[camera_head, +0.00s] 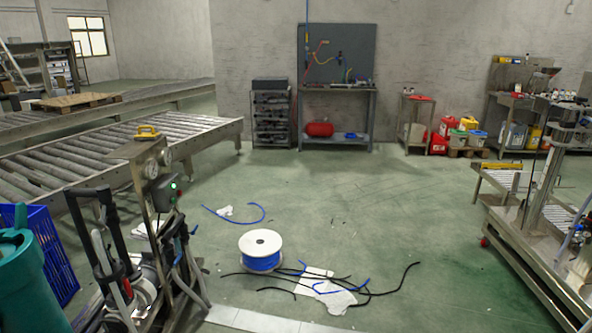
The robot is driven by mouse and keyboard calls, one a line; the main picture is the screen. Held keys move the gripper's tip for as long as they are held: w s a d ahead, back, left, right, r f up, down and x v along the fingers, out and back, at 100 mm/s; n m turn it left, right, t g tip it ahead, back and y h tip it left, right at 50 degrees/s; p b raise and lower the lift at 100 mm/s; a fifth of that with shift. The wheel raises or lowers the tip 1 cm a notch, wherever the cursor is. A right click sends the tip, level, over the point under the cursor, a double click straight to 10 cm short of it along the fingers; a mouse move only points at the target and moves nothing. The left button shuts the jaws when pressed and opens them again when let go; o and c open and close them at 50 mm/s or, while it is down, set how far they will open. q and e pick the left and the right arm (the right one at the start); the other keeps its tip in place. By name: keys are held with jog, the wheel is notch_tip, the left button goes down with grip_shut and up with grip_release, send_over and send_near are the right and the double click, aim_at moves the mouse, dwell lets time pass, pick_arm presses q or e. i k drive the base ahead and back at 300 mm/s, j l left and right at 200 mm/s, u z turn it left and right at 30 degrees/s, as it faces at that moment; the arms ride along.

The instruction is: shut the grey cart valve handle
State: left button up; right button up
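A steel cart (138,195) stands at the lower left. It has an upright post, round gauges (160,152) near the top and a dark control box (163,194) with a small green light. Two black lance-like handles (112,235) stand upright on its left side, and grey hoses hang around its lower part. A yellow object (147,132) is at the top of the cart. I cannot make out a grey valve handle or whether it is open or shut. Neither of my grippers is in view.
A blue-and-white cable spool (261,251) stands on the floor with loose hoses and white sheets beside it. A teal bin (28,270) and a blue crate (55,262) are left of the cart. Roller conveyors lie behind. A steel frame (525,240) is at right. The middle floor is mostly clear.

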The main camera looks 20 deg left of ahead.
aim_at(102, 221)
jog(key=i+u, duration=0.8)
jog(key=i+l+u, duration=0.25)
jog(key=i+u, duration=0.15)
jog(key=i+l+u, duration=0.4)
jog(key=i+j, duration=0.05)
